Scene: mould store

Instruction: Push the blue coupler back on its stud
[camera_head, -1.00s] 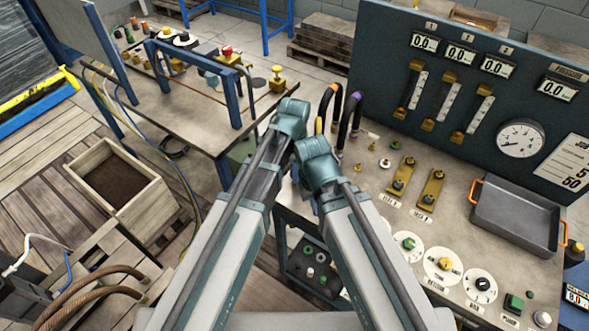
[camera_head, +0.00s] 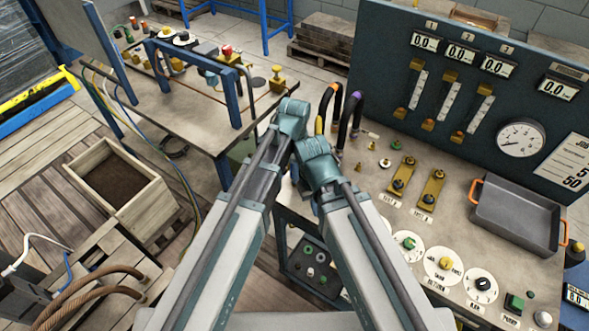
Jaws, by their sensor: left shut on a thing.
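I cannot see the blue coupler or its stud. My two teal wrists hide the patch of bench beside the dark arched hoses. My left gripper (camera_head: 291,118) is at the higher wrist, left of the hoses, and its fingers are hidden. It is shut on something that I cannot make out. My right gripper (camera_head: 318,163) is at the lower wrist, near the left edge of the control bench, and its fingers are hidden too. One dark hose (camera_head: 324,108) has an orange-yellow band and another (camera_head: 346,118) has a purple band.
The control bench (camera_head: 455,200) carries brass valves, round dials (camera_head: 445,264) and a grey tray (camera_head: 517,215) with orange handles. A gauge panel (camera_head: 460,85) stands behind it. A second bench (camera_head: 190,105) stands at upper left, with a wooden planter (camera_head: 118,185) below it.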

